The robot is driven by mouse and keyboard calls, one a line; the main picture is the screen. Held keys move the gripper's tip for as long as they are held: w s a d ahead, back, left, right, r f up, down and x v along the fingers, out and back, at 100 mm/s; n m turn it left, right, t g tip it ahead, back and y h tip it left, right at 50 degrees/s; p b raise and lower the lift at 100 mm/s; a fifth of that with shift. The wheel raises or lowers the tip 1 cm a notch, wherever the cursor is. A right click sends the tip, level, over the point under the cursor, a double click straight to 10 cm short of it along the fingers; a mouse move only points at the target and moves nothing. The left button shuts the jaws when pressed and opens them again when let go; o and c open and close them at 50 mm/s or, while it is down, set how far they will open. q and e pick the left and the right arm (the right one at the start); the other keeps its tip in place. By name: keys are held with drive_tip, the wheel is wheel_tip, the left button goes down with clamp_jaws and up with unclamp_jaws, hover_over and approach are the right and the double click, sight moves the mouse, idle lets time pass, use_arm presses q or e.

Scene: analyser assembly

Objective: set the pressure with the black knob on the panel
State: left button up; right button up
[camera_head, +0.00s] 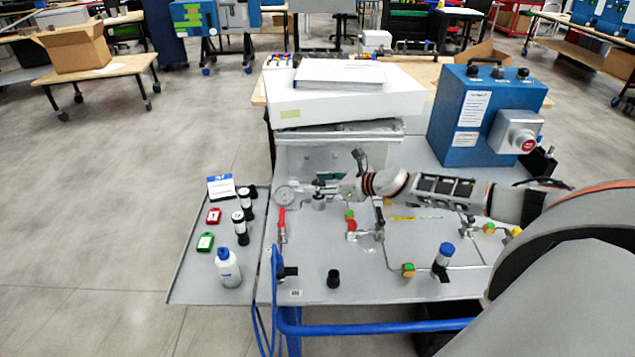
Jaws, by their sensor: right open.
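The grey panel (330,255) lies in front of me, with valves, fittings and thin tubing on it. A short black knob (333,279) stands upright near its front edge, left of the middle. A round pressure gauge (285,195) sits at the panel's back left. My right gripper (345,186) reaches in from the right over the back of the panel. It is open, close to the metal fitting beside the gauge, well behind the short black knob. Whether it touches the fitting is unclear. My left gripper is not in view.
Red (282,222) and black (380,218) valve handles stand on the panel, with a blue-capped part (445,252) at front right. A side tray (200,275) holds bottles and tags. A white box (345,92) and a blue box with a red button (465,115) stand behind.

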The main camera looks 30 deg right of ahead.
drive_tip(key=shift+w, duration=0.15)
drive_tip(key=c, duration=0.9)
drive_tip(key=shift+c, duration=1.1)
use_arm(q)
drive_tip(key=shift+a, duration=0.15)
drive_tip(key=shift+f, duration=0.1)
